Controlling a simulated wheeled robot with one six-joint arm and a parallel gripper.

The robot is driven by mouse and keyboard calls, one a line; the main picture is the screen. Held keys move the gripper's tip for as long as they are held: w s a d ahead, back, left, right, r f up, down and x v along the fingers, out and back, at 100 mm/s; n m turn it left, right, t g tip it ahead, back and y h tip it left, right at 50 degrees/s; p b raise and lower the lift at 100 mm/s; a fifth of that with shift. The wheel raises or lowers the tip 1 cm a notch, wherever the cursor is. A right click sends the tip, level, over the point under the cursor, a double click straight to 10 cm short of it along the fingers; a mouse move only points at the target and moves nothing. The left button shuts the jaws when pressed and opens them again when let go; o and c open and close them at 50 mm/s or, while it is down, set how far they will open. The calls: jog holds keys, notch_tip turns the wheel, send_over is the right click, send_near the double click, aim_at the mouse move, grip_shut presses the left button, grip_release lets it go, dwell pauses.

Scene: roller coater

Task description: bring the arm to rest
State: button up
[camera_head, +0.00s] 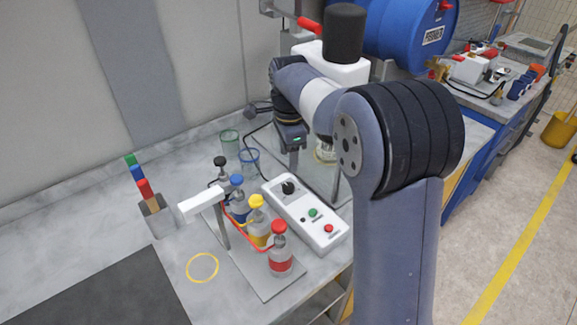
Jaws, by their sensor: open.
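My arm rises in the right foreground and bends over to the back of the bench. My gripper (292,160) hangs there, pointing down, with a small green light on its dark body. It is open, and I see nothing held in it.
Left of the gripper are green-rimmed (229,142) and blue-rimmed (249,161) glasses. A control box (305,215) and a rack of capped bottles (280,258) stand in front. A white machine with a black cylinder (344,35) stands behind. The bench's left part is mostly clear.

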aim_at(288, 186)
jog(key=shift+r, duration=0.25)
notch_tip(288, 186, down, 11)
jog(key=shift+w+r+p, duration=0.1)
jog(key=shift+w+p, duration=0.05)
jog(key=shift+p, duration=0.45)
dwell(0.5)
